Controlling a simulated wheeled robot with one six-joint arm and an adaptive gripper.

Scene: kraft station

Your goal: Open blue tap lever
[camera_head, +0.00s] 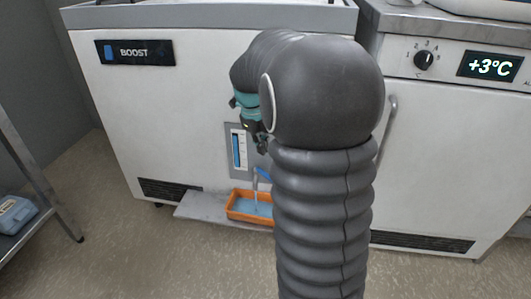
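My arm reaches across the middle of the head view, and its dark gripper (262,146) points down and away in front of the white BOOST cabinet (105,110). The gripper is small and partly covered by my wrist, so whether its fingers are open or shut does not show. Just below it a small blue piece (264,174), possibly the tap lever, shows beside my arm; whether the gripper touches it is unclear. A pale blue stream (257,193) appears to run down into an orange tray (236,214) holding blue liquid. The rest of the tap is hidden behind my arm.
A grey panel with a blue level gauge (238,151) is left of the gripper. The orange tray stands on a low grey shelf (198,206). At right is a white cabinet with a knob (424,61) and a +3°C display (489,66). A metal rack (38,205) stands at left.

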